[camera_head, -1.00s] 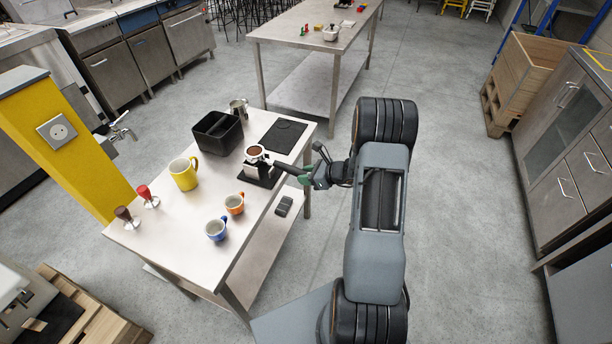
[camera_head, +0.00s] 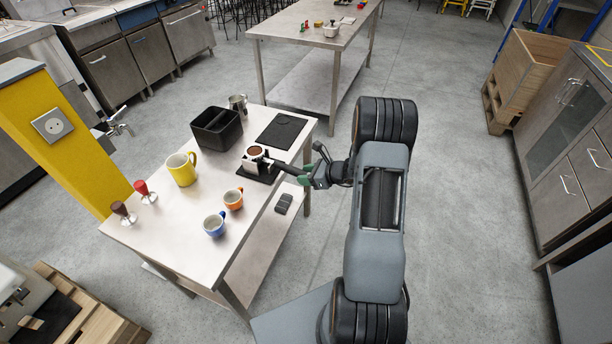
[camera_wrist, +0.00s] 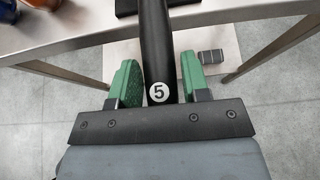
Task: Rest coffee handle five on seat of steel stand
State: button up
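Coffee handle five (camera_head: 286,168) is a black-handled portafilter with brown coffee in its basket. My gripper (camera_head: 312,176) is shut on its handle; the green fingers lie along both sides of it, and a round white "5" label shows on the handle (camera_wrist: 158,92) in the wrist view. The basket is at the small steel stand (camera_head: 249,165), which has a black base and stands on the steel table (camera_head: 180,235). The basket hides much of the stand's top, so I cannot tell whether it touches the seat.
A black mat (camera_head: 280,131), a black bin (camera_head: 216,129) and a steel jug (camera_head: 238,104) stand behind the stand. A yellow mug (camera_head: 181,170), an orange cup (camera_head: 233,199), a blue cup (camera_head: 214,225) and two tampers (camera_head: 143,191) stand left and in front.

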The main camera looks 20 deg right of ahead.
jog(key=o, duration=0.3)
jog(key=shift+o, duration=0.2)
jog(key=shift+f, duration=0.1)
jog(key=v, duration=1.4)
jog(key=s+a+r+n+g+h+p, duration=0.1)
jog(key=s+a+r+n+g+h, duration=0.2)
jog(key=s+a+n+g, duration=0.85)
jog(key=a+r+n+t+h+p, duration=0.1)
jog(key=a+r+n+t+h, duration=0.1)
jog(key=r+n, duration=0.5)
jog(key=s+a+r+n+t+h+p, duration=0.1)
jog(key=a+r+n+t+h, duration=0.2)
jog(key=a+r+n, duration=0.3)
jog(key=r+n+t, duration=0.1)
jog(key=n, duration=0.2)
jog(key=shift+s+p, duration=0.15)
jog(key=shift+p, duration=0.2)
